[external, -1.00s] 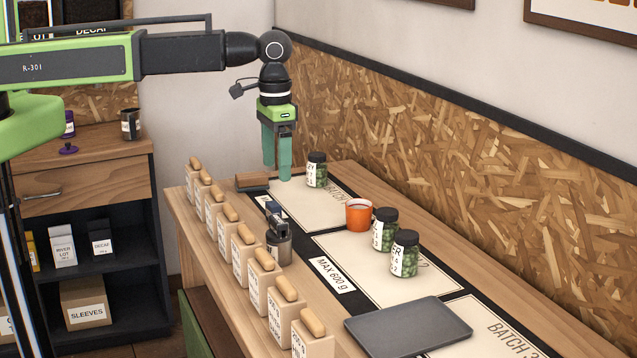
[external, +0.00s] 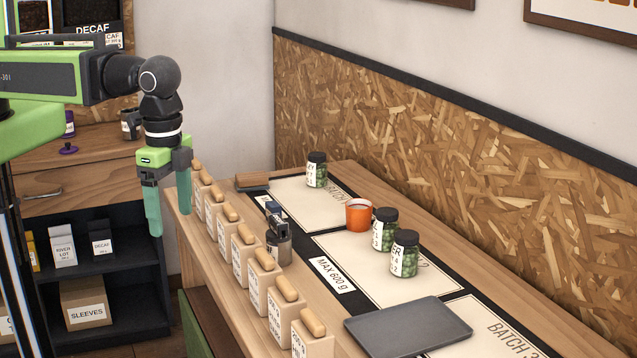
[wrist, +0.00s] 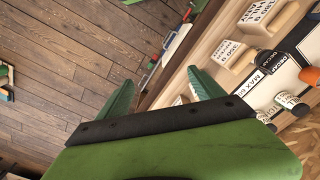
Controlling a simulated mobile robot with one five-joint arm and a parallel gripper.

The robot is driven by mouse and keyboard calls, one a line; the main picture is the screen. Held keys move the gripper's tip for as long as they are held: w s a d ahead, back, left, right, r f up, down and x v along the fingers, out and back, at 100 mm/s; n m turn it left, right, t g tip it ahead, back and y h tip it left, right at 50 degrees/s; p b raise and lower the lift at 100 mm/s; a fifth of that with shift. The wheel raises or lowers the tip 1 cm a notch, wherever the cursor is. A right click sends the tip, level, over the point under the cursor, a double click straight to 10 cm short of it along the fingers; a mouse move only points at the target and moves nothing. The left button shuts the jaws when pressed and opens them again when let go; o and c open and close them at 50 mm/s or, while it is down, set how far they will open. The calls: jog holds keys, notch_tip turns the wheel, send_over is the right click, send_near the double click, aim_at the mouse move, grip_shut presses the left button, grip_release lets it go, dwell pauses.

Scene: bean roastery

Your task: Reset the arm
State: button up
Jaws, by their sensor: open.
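My gripper (external: 169,208) is open and empty, with its two green fingers apart and pointing down. In the external view it hangs in front of the dark shelf unit, at the far left end of the wooden table. The gripper also shows in the wrist view (wrist: 160,95), with floorboards and the table's edge beyond its fingers. Nothing is between the fingers.
A drawer cabinet (external: 85,190) stands behind at left.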

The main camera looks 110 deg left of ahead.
notch_tip(320, 180, down, 12)
jog(key=b, duration=1.2)
